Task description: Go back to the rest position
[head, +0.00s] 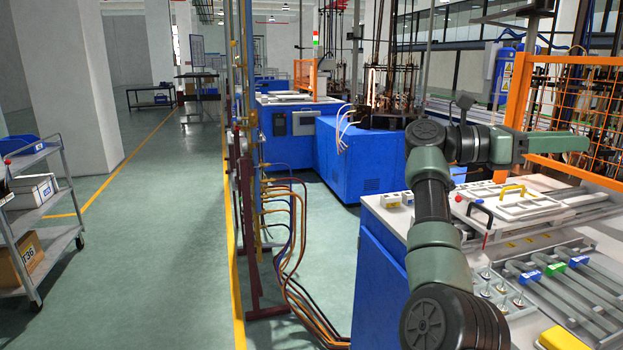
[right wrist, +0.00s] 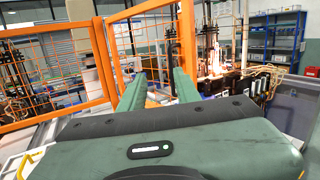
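My right arm rises from the bottom of the head view and bends at the top, with the right gripper (head: 572,145) stretched out to the right above the workbench. In the right wrist view, the two green fingers of the right gripper (right wrist: 159,78) stand apart with nothing between them. It is open and empty, in front of the orange mesh fence. My left arm and left gripper are not in view. The workbench (head: 387,224) with a white fixture (head: 540,206) lies below the right gripper.
The orange fence (head: 514,95) is close behind the gripper. Grey bars (head: 560,293) and a yellow block (head: 562,338) lie on the bench. Hoses (head: 292,240) hang left of the bench. A grey cart (head: 68,212) stands far left; the floor between is open.

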